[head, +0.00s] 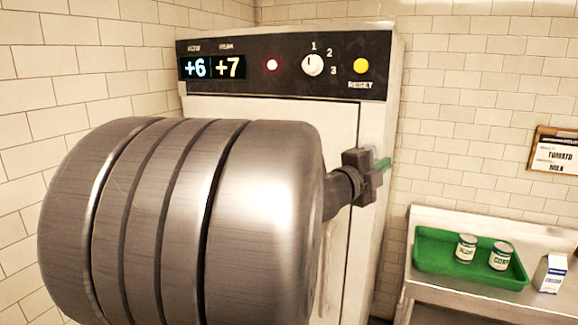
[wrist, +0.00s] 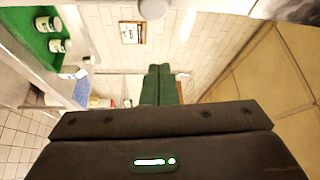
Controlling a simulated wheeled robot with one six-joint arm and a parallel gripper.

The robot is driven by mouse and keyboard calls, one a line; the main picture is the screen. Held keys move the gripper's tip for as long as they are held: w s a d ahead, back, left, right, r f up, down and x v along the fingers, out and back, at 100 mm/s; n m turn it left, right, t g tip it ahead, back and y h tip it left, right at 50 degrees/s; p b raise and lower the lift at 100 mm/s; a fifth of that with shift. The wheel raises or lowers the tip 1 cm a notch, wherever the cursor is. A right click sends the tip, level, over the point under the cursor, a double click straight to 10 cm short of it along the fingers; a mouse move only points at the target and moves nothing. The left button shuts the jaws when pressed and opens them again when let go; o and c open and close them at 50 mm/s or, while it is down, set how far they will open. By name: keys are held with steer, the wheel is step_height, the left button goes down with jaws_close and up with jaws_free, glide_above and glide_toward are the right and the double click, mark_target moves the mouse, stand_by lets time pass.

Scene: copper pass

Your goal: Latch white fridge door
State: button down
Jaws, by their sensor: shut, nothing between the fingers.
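The white fridge (head: 270,108) stands upright against the tiled wall in the head view, with a black panel on top reading +6 and +7. Its door is largely hidden behind my arm; a seam shows near its right edge. A pale handle (head: 326,265) shows partly beside my arm. I cannot tell whether the door is fully latched. My gripper (head: 383,164) is at the fridge's right front edge, at upper door height. Its green fingers (wrist: 161,85) are shut together and empty in the wrist view. Whether they touch the fridge is unclear.
A steel counter (head: 425,214) at right holds a green tray (head: 430,262) with two cans (head: 466,247) and a milk carton (head: 550,273) beside it. A sign (head: 556,151) hangs on the wall. The panel has a red light (head: 272,64), a dial (head: 313,64) and a yellow button (head: 361,65).

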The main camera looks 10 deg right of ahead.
steer(key=w, duration=0.2)
steer(key=w+p, duration=0.1)
steer(key=w, duration=0.1)
steer(key=shift+a+f, duration=0.25)
steer(key=shift+a, duration=0.1)
steer(key=shift+w+a+n+t+b, duration=0.2)
steer(key=shift+a+n+t+b, duration=0.15)
steer(key=shift+n+b, duration=0.3)
steer(key=w+a+f+n+t+y+b, duration=0.2)
steer(key=n+t+b, duration=0.3)
steer(key=n, duration=0.6)
steer(key=w+a+f+n+t+y+b, duration=0.1)
steer(key=a+f+n+t+y+b, duration=0.1)
steer(key=n+b, duration=0.8)
steer(key=a+f+n+t, duration=0.1)
steer(key=a+t, duration=0.1)
steer(key=t, duration=0.1)
steer(key=shift+w+a+f+y, duration=0.25)
steer(key=shift+w+f+y, duration=0.05)
steer(key=shift+w+y, duration=0.1)
